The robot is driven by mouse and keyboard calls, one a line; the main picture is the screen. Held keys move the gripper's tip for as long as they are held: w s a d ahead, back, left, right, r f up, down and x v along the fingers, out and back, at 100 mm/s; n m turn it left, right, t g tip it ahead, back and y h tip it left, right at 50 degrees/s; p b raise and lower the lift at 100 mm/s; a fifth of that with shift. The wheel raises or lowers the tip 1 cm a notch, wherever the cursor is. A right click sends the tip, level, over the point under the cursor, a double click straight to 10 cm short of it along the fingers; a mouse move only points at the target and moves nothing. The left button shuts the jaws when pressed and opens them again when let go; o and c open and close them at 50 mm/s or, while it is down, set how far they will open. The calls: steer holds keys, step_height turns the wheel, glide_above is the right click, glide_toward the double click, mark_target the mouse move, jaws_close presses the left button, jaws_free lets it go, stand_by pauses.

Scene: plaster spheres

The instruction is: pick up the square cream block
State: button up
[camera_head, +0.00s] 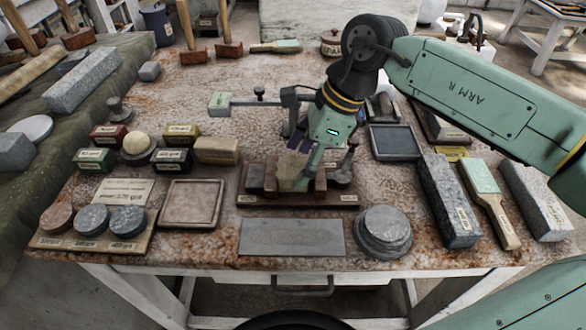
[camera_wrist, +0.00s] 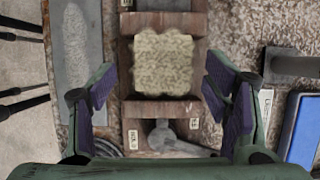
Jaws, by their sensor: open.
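The square cream block (camera_wrist: 162,63) has wavy edges and a rough, pale top. It sits in a wooden holder (camera_wrist: 136,107) between raised brown sides. In the head view the block (camera_head: 291,166) is partly hidden by my gripper (camera_head: 305,153), which is above the holder (camera_head: 325,199). In the wrist view my gripper (camera_wrist: 161,92) is open and empty, its purple-padded fingers spread left and right of the block's line. The block lies between and beyond the fingertips, with no visible contact.
A dark grey item (camera_head: 256,178) and a metal tool (camera_head: 343,172) share the holder. A tan block (camera_head: 217,150) stands left of it. A flat grey plate (camera_head: 292,237) and round grey discs (camera_head: 383,232) lie in front. Stone bars and a brush (camera_head: 487,194) lie right.

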mark_target(296, 168)
steer(key=shift+x, duration=1.5)
steer(key=shift+w, duration=0.15)
steer(key=shift+c, duration=0.2)
steer(key=c, duration=1.4)
steer(key=shift+r, duration=0.1)
steer(key=shift+c, duration=0.2)
